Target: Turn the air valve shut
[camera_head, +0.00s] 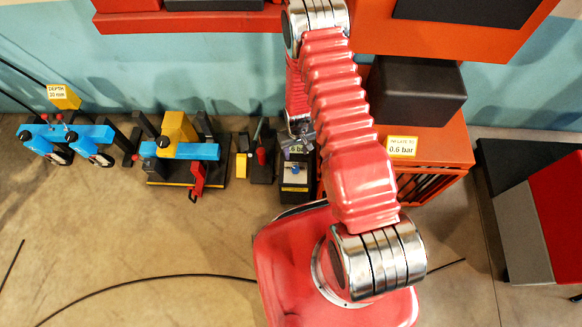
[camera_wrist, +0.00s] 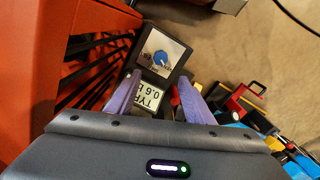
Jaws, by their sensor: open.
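A blue knob (camera_wrist: 160,58) sits on a pale plate on top of a small black box (camera_wrist: 177,72); it looks like the air valve. In the head view the knob (camera_head: 295,170) shows just below the end of my arm. My gripper (camera_wrist: 158,80) is open and empty, its two purple fingers spread. The fingertips appear just short of the knob in the wrist view, with a white label reading "0.6" (camera_wrist: 149,97) between the fingers. In the head view my gripper (camera_head: 298,138) is small and partly hidden by my arm.
An orange slatted crate (camera_head: 430,165) with a "0.6 bar" label (camera_head: 402,146) stands right of the box. A black block with a red handle (camera_head: 262,157) and blue-and-yellow tools (camera_head: 180,150) are to the left. The floor in front of the tools is clear except for a black cable (camera_head: 150,280).

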